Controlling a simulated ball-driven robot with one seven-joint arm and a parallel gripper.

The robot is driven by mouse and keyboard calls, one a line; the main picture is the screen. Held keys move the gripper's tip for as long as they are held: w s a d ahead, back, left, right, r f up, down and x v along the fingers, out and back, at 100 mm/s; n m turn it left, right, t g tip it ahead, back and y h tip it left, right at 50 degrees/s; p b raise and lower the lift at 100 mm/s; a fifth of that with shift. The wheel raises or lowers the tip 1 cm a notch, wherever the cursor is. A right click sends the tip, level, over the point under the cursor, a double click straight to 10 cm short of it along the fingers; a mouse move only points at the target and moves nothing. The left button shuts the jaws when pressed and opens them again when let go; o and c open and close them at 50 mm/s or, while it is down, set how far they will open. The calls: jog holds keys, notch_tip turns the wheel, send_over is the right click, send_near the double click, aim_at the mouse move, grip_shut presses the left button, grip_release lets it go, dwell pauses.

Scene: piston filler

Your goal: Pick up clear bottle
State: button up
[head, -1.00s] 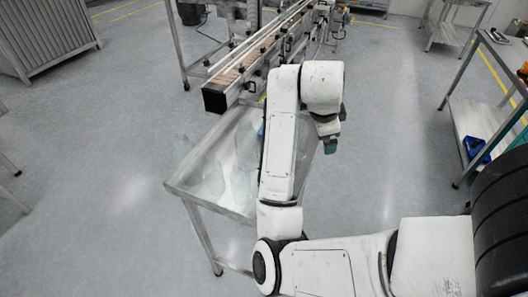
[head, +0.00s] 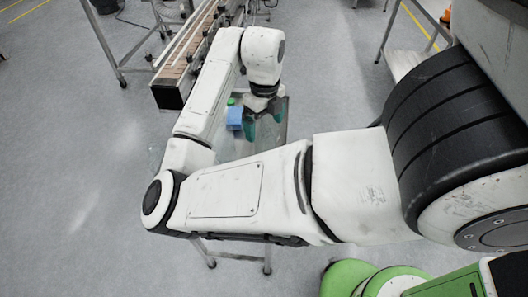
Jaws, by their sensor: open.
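My gripper (head: 264,120) hangs over the right part of a metal table (head: 228,150). Its dark green fingers are apart, and I see nothing between them. A small blue object (head: 235,117) lies just left of the fingers. I cannot tell whether they touch. I cannot make out a clear bottle now. My arm covers much of the tabletop.
A conveyor (head: 190,48) with a dark end block (head: 168,95) runs away behind the table, close to my arm. A green item (head: 231,101) shows beside the blue object. Another metal table (head: 408,62) stands at upper right. Open floor lies left.

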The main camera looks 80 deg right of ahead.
aim_at(265, 135)
jog(key=shift+d+f+p, duration=0.15)
jog(key=shift+f+p, duration=0.25)
jog(key=shift+f, duration=1)
jog(key=shift+d+f+p, duration=0.1)
jog(key=shift+f+p, duration=0.25)
jog(key=shift+f, duration=1.05)
jog(key=c, duration=1.4)
jog(key=shift+r, duration=0.1)
